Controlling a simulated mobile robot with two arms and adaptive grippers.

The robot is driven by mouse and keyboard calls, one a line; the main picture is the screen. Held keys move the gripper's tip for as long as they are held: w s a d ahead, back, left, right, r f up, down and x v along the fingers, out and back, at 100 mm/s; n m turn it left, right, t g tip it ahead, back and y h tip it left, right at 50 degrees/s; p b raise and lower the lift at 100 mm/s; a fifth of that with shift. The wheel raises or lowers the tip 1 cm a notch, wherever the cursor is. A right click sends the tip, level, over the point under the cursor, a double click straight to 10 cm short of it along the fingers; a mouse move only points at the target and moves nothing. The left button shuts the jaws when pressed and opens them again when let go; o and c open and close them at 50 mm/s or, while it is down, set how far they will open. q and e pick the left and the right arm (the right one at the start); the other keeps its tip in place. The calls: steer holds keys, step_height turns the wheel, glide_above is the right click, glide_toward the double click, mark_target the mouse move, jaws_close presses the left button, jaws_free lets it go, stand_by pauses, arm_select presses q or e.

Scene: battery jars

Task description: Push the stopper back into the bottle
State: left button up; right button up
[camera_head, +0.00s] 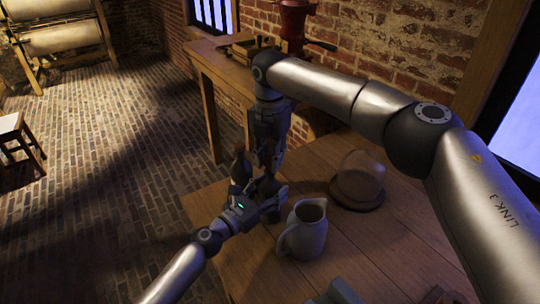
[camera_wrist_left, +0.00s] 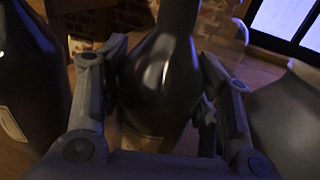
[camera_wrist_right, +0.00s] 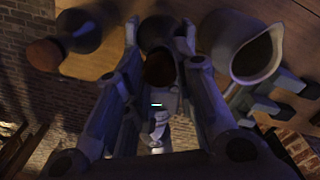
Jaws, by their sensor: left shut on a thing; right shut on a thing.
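A dark bottle (camera_wrist_left: 158,85) stands between the fingers of my left gripper (camera_head: 268,196), which is shut on it. Its neck runs out of the top of the left wrist view. My right gripper (camera_head: 269,160) is above, pointing down, and is shut on a dark brown stopper (camera_wrist_right: 159,69). In the right wrist view the stopper lies in line with the bottle (camera_wrist_right: 158,34) below it. I cannot tell whether the stopper touches the bottle mouth or how deep it sits. In the head view the grippers hide most of this bottle.
A second dark bottle (camera_head: 240,169) with a brown stopper (camera_wrist_right: 44,54) stands close beside the held one. A grey jug (camera_head: 304,232) stands right of my left gripper. The wooden table (camera_head: 385,240) has clear room to the right.

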steer(key=shift+f, duration=0.65)
steer(key=o, duration=0.8)
steer(key=shift+c, duration=0.2)
step_height(320, 180, up, 12)
arm_select(q)
steer(key=o, duration=1.5)
